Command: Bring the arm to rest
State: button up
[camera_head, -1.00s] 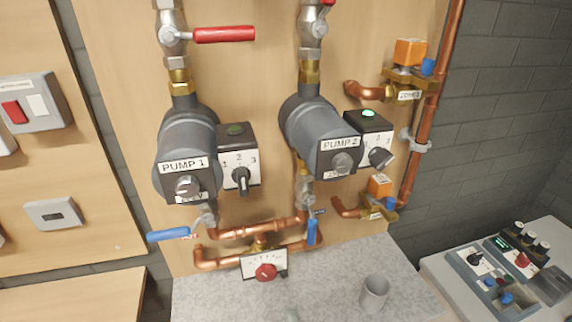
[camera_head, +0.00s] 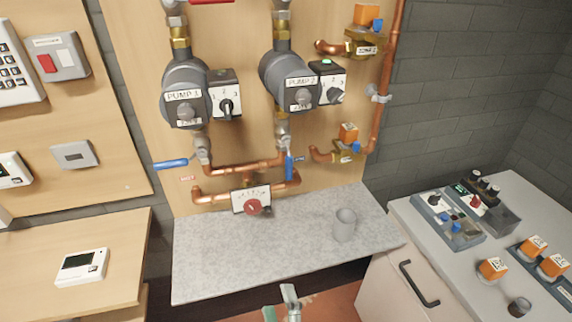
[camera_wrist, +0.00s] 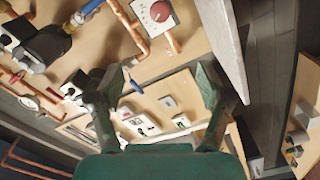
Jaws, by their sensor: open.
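My gripper (camera_wrist: 165,90) shows in the wrist view with its two green and dark fingers spread wide and nothing between them. In the head view, my gripper (camera_head: 288,303) shows only partly at the bottom edge, below the front edge of the grey speckled shelf (camera_head: 260,262). It is apart from the pumps, pipes and shelf in that view. The rest of the arm is out of view.
A grey cup (camera_head: 344,225) stands on the shelf. A cabinet (camera_head: 395,290) with control boxes stands right. A white thermostat (camera_head: 82,267) lies left.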

jog(key=s+d+f+m+g+h, duration=0.1)
jog(key=s+d+f+m, duration=0.25)
jog(key=s+d, duration=0.35)
jog(key=s+d+f+m+g, duration=0.1)
jog(key=s+d+f+m, duration=0.2)
jog(key=s+d+f, duration=0.3)
jog(key=s+d+r+m+h, duration=0.2)
jog(key=s+d+m, duration=0.1)
jog(key=s, duration=0.5)
jog(key=s+d+r+m+h, duration=0.2)
jog(key=s+d+m, duration=0.2)
jog(key=s+m, duration=0.2)
jog(key=shift+s+g, duration=0.3)
jog(key=shift+s, duration=0.75)
dwell(3.4)
